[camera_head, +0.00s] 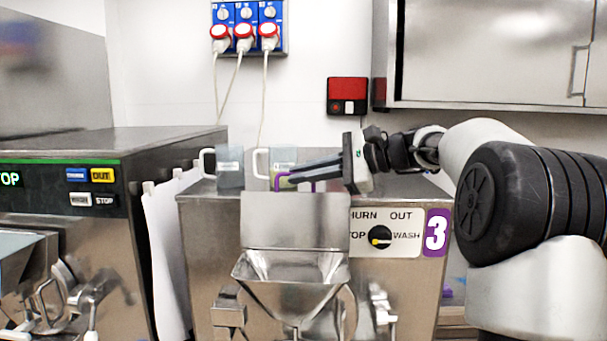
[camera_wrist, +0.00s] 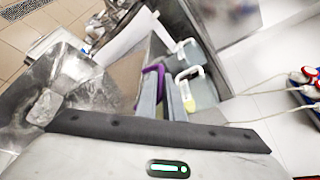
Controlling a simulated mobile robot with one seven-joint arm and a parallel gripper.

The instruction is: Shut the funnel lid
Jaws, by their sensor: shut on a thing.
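The funnel lid (camera_head: 295,221) is a flat metal plate standing upright behind the open metal funnel (camera_head: 291,272) on the front of machine 3. A purple handle (camera_head: 277,182) shows at the lid's top edge; it also shows between the fingers in the wrist view (camera_wrist: 150,72). My gripper (camera_head: 287,180) reaches in from the right over the machine top, its fingers shut on the purple handle. The fingers hide part of the handle. The funnel mouth is uncovered.
Two clear jugs stand on the machine top behind the lid, one with a white handle (camera_head: 229,167) and one (camera_head: 283,158) close behind my fingers. A control dial (camera_head: 380,237) is right of the lid. Another machine (camera_head: 120,180) stands to the left.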

